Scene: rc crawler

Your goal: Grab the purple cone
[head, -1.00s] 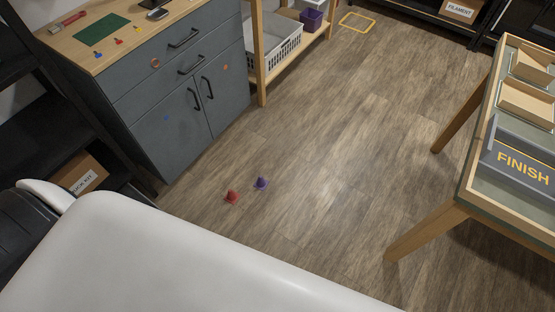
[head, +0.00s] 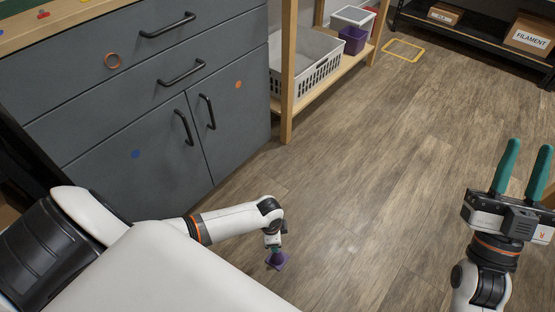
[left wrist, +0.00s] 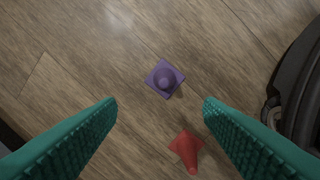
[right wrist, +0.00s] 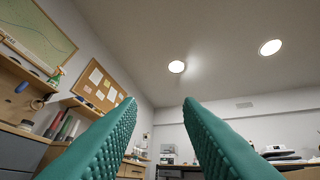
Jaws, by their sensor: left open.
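The purple cone (left wrist: 165,80) stands on the wood floor, seen from above in the left wrist view. In the head view the purple cone (head: 280,262) shows just below my left gripper (head: 274,243). My left gripper (left wrist: 160,103) is open and points down. The cone lies ahead of the gap between its fingertips, and nothing is between the fingers. A red cone (left wrist: 187,150) is close by, near the right finger; in the head view it is hidden. My right gripper (head: 527,150) is open, empty and points up, away from the floor; its fingers also show in the right wrist view (right wrist: 160,102).
A grey cabinet (head: 150,100) stands at the left. A wooden shelf (head: 340,72) holds a white basket (head: 312,65) and a purple bin (head: 352,40). A yellow square outline (head: 403,50) lies on the floor at the back. The middle floor is clear.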

